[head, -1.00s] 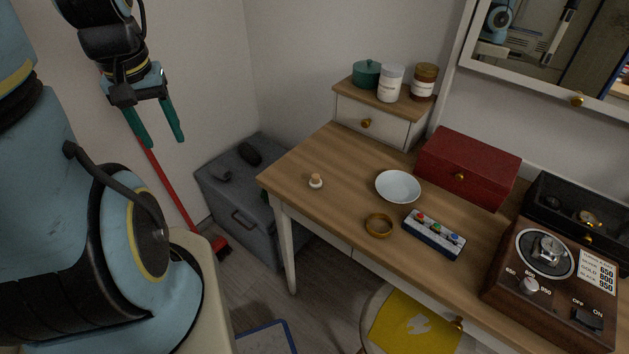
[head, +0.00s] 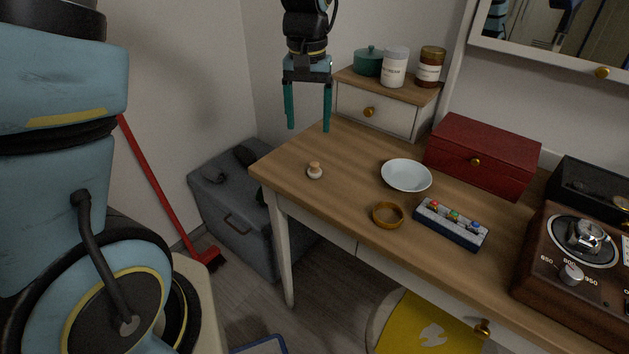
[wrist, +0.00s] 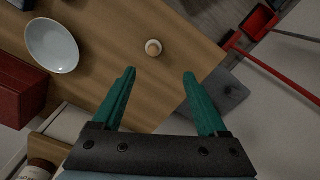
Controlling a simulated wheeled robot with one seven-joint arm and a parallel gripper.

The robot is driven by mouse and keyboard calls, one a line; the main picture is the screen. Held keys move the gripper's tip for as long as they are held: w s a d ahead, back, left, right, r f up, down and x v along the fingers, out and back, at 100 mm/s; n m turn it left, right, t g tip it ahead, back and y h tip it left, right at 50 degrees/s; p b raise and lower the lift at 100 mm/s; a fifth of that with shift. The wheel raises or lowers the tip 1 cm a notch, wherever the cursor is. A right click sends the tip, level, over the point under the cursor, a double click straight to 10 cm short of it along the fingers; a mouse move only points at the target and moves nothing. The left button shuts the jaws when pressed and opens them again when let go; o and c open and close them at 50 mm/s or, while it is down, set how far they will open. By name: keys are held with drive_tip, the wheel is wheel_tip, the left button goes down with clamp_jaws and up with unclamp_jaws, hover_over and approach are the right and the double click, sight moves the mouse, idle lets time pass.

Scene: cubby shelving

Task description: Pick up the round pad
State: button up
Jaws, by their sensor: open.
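The round pad (head: 315,171) is a small white disc with a tan knob on top, lying on the left part of the wooden table (head: 340,215). In the wrist view the pad (wrist: 153,47) is beyond my fingertips, roughly in line with the gap between them. My gripper (head: 308,128) points down with its two green fingers spread and empty, above the table's left back area. The gripper (wrist: 159,73) is apart from the pad. Nothing hides the pad.
A white bowl (head: 406,175), a gold ring (head: 388,215) and a tray of coloured pieces (head: 450,225) lie right of the pad. A small drawer unit (head: 376,111) with jars stands behind. A red box (head: 482,156) is at the back right.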

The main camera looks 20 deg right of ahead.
hover_over(315, 163)
drive_tip(key=f, duration=0.5)
drive_tip(key=shift+w+a+f, duration=0.2)
drive_tip(key=shift+w+f, duration=0.05)
drive_tip(key=shift+f, duration=0.15)
drive_tip(key=f, duration=0.1)
drive_tip(key=f+p, duration=0.1)
drive_tip(key=f, duration=0.2)
drive_tip(key=shift+s+d, duration=0.1)
drive_tip(key=shift+s, duration=0.25)
drive_tip(key=shift+f, duration=0.55)
clamp_jaws()
